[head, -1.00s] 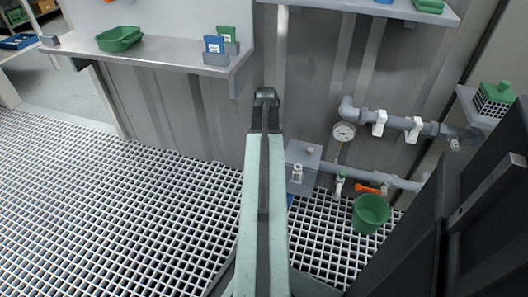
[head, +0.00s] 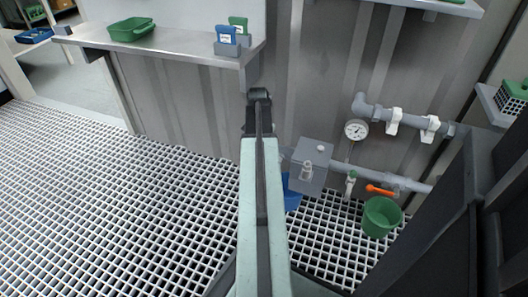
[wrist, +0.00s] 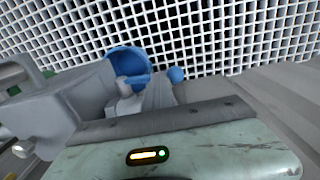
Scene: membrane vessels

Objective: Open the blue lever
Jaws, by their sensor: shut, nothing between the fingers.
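A blue round knob (wrist: 176,74) shows in the wrist view, just right of a blue bucket (wrist: 128,62). It may be the end of the blue lever; no lever shaft can be made out. A gap to the knob cannot be judged. In the head view my arm hides the gripper, and only part of the blue bucket (head: 292,194) shows beside it.
A gauge (head: 356,129) is above. Open grating (head: 110,200) lies left.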

